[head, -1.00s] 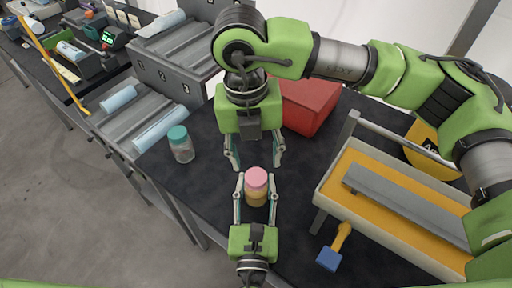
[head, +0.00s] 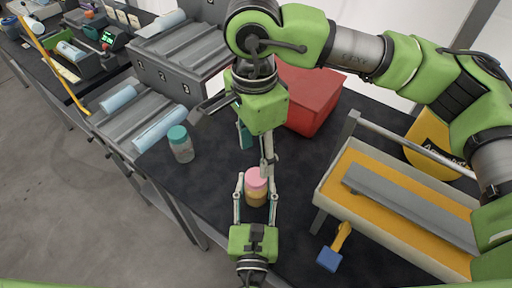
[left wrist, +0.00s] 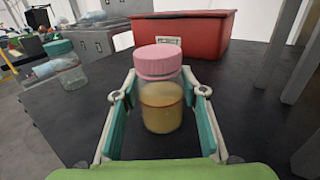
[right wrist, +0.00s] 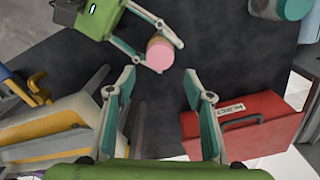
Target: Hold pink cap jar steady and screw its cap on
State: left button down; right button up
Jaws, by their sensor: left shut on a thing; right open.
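The pink cap jar (head: 256,196) stands upright on the dark table, with amber contents in clear walls. Its pink cap (left wrist: 157,62) sits level on top; whether it is tight I cannot tell. My left gripper (head: 255,186) is shut on the jar's body; its fingers (left wrist: 162,92) flank the jar below the cap in the left wrist view. My right gripper (head: 257,152) is open and empty, just behind and above the jar, apart from the cap. In the right wrist view the cap (right wrist: 159,55) shows beyond and between the open fingers (right wrist: 160,76).
A teal-capped jar (head: 181,145) stands to the left on the table. A red bin (head: 308,98) is behind my right gripper. A cream-and-orange tray (head: 330,190) with a grey bar is at right, and a blue-headed tool (head: 329,259) lies in front of it.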

aim_at(256, 176)
jog(key=n, duration=0.4)
jog(key=shift+r+n, duration=0.15)
jog(key=shift+n, duration=0.25)
jog(key=shift+f, duration=4)
